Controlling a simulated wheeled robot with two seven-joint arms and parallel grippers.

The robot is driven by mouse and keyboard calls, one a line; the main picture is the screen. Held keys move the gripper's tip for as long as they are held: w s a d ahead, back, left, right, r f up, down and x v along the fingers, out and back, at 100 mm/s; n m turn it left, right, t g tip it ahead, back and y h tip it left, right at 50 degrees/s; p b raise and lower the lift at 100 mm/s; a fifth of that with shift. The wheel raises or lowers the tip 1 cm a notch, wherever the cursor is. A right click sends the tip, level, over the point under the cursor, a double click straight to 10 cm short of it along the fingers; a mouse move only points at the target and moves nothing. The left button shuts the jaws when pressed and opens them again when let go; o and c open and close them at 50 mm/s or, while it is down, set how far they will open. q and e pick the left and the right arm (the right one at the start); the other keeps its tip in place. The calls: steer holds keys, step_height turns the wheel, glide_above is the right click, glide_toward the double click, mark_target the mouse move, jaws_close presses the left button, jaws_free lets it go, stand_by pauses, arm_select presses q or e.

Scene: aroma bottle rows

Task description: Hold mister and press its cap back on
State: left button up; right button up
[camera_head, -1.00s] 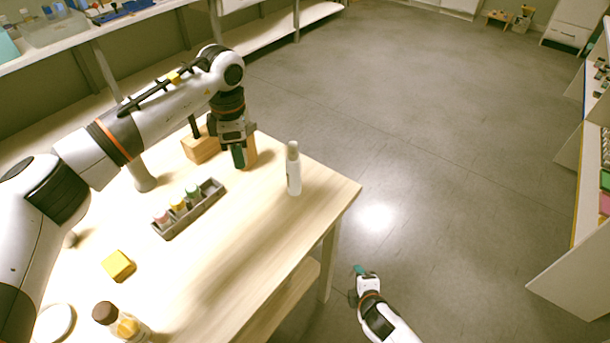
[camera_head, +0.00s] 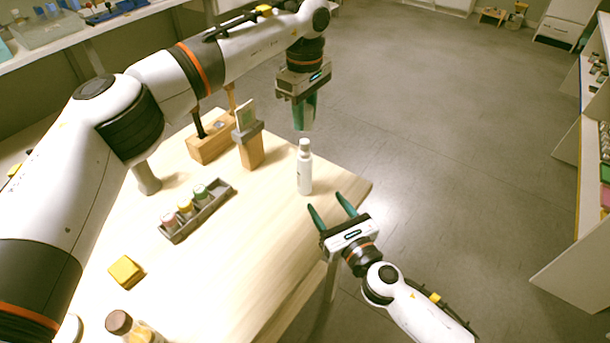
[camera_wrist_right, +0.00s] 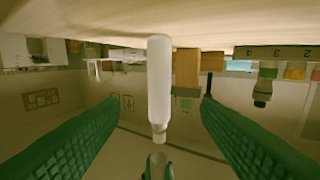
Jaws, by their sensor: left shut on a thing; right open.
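The mister (camera_head: 304,178) is a slim white bottle standing upright on the table near its right edge; its narrow top is bare. In the right wrist view, which is upside down, the mister (camera_wrist_right: 160,85) appears between my right fingers. My left gripper (camera_head: 304,126) is shut, above the mister in the head view. A small pale piece, apparently the cap (camera_wrist_right: 158,160), shows between its fingertips in the right wrist view, apart from the nozzle; the head view hides it. My right gripper (camera_head: 326,202) is open and empty, off the table edge, its fingers pointing at the mister.
A wooden block with a card (camera_head: 250,150) and a wooden holder (camera_head: 210,146) stand behind left of the mister. A grey rack (camera_head: 212,215) holds several small bottles. A yellow block (camera_head: 126,271) and a brown-capped bottle (camera_head: 121,323) are nearer. The table around the mister is clear.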

mark_target(308, 178)
steer(key=shift+w, duration=0.1)
steer(key=x, duration=1.2)
jaws_close()
arm_select(q)
steer(key=shift+f, duration=2.5)
